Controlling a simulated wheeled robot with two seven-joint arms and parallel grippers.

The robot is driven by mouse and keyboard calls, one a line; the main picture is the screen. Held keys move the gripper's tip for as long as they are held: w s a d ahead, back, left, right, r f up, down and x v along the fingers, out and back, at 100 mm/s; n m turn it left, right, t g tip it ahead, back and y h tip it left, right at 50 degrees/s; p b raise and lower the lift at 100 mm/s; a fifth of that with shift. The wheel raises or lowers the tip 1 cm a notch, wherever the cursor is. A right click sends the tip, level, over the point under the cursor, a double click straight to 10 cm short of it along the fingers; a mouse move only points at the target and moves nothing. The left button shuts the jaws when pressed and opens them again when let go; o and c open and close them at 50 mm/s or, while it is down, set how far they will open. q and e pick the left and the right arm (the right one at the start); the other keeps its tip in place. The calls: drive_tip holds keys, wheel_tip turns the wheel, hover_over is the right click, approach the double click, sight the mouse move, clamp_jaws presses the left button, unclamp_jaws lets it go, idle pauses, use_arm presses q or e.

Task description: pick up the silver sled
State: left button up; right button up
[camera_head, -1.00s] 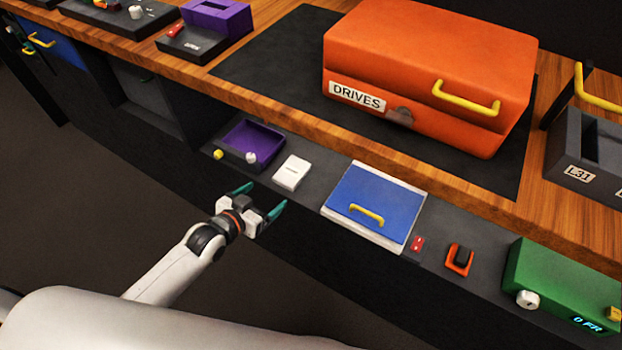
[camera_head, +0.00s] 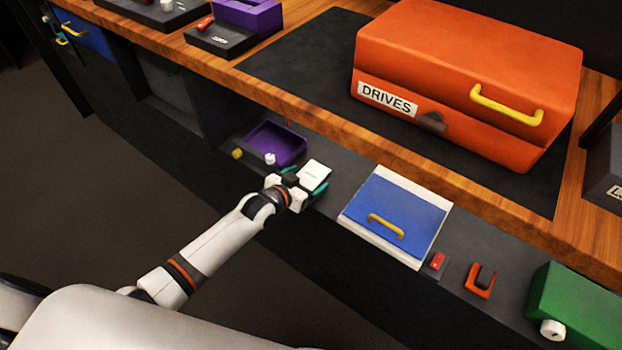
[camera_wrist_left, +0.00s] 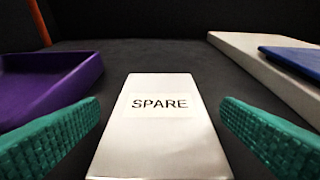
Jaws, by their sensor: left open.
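The silver sled (camera_head: 315,174) is a pale, flat block lying on the dark lower shelf. In the left wrist view the sled (camera_wrist_left: 160,135) carries a label reading SPARE and lies centred between my fingers. My left gripper (camera_head: 304,180) is open, with its teal fingers on either side of the sled's near end. In the left wrist view there is a gap between each finger and the sled at its visible far part; the nearest part is cut off. My right gripper is not in view.
A purple tray (camera_head: 292,144) is left of the sled. A blue panel with a yellow handle (camera_head: 405,215) on a white base is to its right. A wooden ledge (camera_head: 340,138) runs behind, bearing an orange DRIVES case (camera_head: 460,75). Bare shelf separates these from the sled.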

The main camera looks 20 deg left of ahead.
use_arm(q)
drive_tip(key=shift+w, duration=0.1)
drive_tip(key=c, duration=1.2)
drive_tip(key=shift+o, duration=0.2)
